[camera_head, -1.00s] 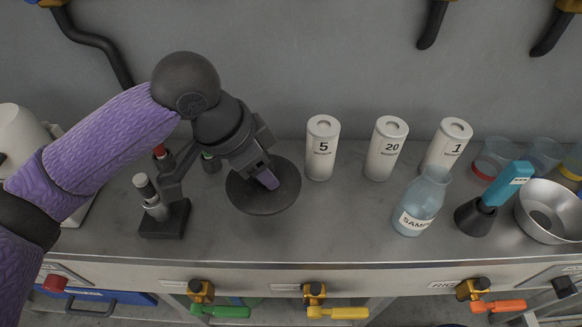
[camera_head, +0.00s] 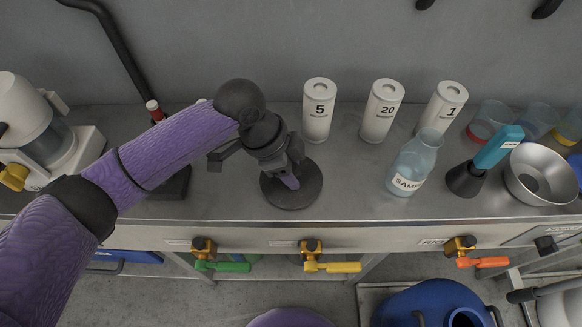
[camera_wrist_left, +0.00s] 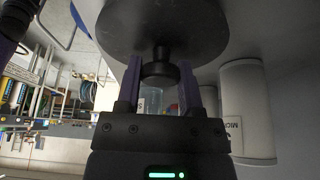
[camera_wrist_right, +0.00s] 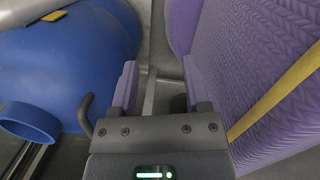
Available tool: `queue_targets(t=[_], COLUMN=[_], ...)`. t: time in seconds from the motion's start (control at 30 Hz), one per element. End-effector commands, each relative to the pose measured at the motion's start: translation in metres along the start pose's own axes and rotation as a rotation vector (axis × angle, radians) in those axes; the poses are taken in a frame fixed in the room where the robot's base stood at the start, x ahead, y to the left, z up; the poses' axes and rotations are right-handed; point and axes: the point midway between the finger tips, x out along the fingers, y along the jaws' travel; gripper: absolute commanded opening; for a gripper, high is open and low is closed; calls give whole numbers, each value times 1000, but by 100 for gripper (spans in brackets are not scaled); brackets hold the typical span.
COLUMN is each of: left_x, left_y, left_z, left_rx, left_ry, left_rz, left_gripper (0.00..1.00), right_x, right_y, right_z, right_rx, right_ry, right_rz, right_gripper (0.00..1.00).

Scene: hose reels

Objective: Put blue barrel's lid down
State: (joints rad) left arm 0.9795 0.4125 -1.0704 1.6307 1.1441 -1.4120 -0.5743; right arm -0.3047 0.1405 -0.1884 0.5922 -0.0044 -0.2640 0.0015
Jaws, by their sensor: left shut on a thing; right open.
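The lid is a black round disc (camera_head: 305,190), lying level at the middle of the grey counter in the head view. My left gripper (camera_head: 288,178) is shut on its knob from above. The left wrist view shows the knob (camera_wrist_left: 158,68) between my left fingers (camera_wrist_left: 158,85) and the disc (camera_wrist_left: 165,22) beyond. I cannot tell whether the disc touches the counter. The blue barrel (camera_head: 405,305) is on the floor in front of the counter, partly cut off. It also shows in the right wrist view (camera_wrist_right: 65,65). My right gripper (camera_wrist_right: 157,88) is open and empty beside it.
White cylinders marked 5 (camera_head: 318,112), 20 (camera_head: 382,112) and 1 (camera_head: 442,108) stand behind and right of the lid. A sample bottle (camera_head: 413,163) and metal bowl (camera_head: 540,175) are farther right. Coloured valve handles (camera_head: 332,267) line the front edge. Counter between lid and bottle is clear.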

Motion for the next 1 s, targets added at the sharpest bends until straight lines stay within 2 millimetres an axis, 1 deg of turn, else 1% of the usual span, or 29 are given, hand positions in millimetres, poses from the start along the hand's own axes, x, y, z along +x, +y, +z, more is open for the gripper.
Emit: queue_targets(t=[0.13, 0.17, 0.2, 0.27, 0.3, 0.33, 0.57, 0.63, 0.67, 0.73, 0.9, 1.0], left_x=[2, 2, 2, 2, 2, 2, 1, -4, -9, -28, -79, -102], left_y=[0, 0, 0, 0, 0, 0, 0, 0, 0, -1, -1, -1], left_z=[1, 1, 1, 1, 1, 1, 0, -1, -1, -3, -3, -3], left_rx=[-1, -1, -1, -1, -1, 0, 0, 0, 0, 1, 0, 0], left_ry=[0, 0, 0, 0, 0, 0, 0, 0, 0, 0, 0, 1], left_rz=[0, 0, -1, -1, 0, 0, -1, -2, -2, -5, -7, -6], left_gripper=[0, 52, 60, 73, 82, 83, 83, 83, 83, 83, 83, 83], right_x=[0, 0, 0, 0, -1, -1, -1, -2, -6, -15, -38, -46], right_y=[3, 3, 4, 5, 6, 6, 6, 6, 6, 5, 3, 2], right_z=[2, 3, 4, 5, 6, 6, 10, 10, 10, 8, 2, -1], right_rx=[-2, -2, -2, -3, -4, -4, -5, -5, -4, -4, -3, -4], right_ry=[-3, -4, -5, -7, -9, -9, -15, -14, -12, -3, 29, 43], right_rz=[4, 5, 7, 8, 9, 10, 9, 9, 9, 8, 4, 1], right_gripper=[60, 60, 60, 60, 60, 60, 60, 60, 60, 60, 60, 60])
